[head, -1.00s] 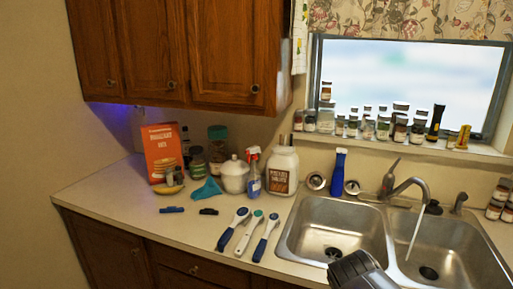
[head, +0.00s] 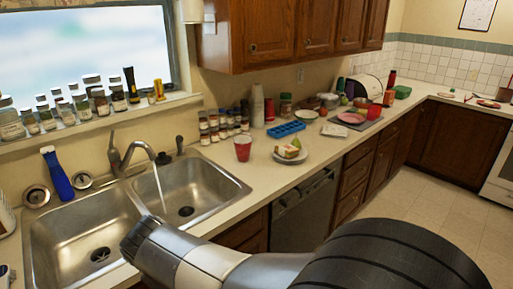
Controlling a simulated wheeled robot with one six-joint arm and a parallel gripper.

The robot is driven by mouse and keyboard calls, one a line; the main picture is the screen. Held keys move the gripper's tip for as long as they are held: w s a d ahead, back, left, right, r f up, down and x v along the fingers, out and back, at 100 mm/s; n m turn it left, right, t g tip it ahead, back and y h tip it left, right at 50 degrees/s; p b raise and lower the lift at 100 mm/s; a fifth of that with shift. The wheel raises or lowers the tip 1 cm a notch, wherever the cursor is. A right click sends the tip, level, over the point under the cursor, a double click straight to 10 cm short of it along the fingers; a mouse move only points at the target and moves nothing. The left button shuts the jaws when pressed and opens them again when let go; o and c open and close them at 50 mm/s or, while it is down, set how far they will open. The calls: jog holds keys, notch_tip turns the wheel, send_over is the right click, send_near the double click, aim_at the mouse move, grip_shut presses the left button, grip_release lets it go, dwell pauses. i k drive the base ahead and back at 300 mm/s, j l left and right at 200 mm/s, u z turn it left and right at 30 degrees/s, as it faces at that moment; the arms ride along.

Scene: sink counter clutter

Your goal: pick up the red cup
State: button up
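A red cup (head: 243,148) stands upright on the counter, just right of the double sink, in front of several small spice jars. A smaller red cup (head: 374,111) stands farther right along the counter, near a cutting board. My arm crosses the lower part of the head view over the sink's front edge, well short of the near red cup. No gripper fingers can be made out, so I cannot see what my gripper holds.
The double sink (head: 108,222) has running water from its faucet (head: 130,155). Right of the near cup are a blue ice tray (head: 286,130) and a plate with food (head: 291,155). Bare counter (head: 243,178) lies in front of the cup.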

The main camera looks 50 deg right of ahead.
aim_at(243, 149)
jog(key=z, duration=1.4)
jog(key=i+l+z, duration=0.15)
jog(key=i+l, duration=0.15)
jog(key=i, duration=0.2)
jog(key=i+l+z, duration=0.15)
jog(key=i, duration=0.35)
jog(key=i+l+z, duration=0.15)
jog(key=i, duration=0.4)
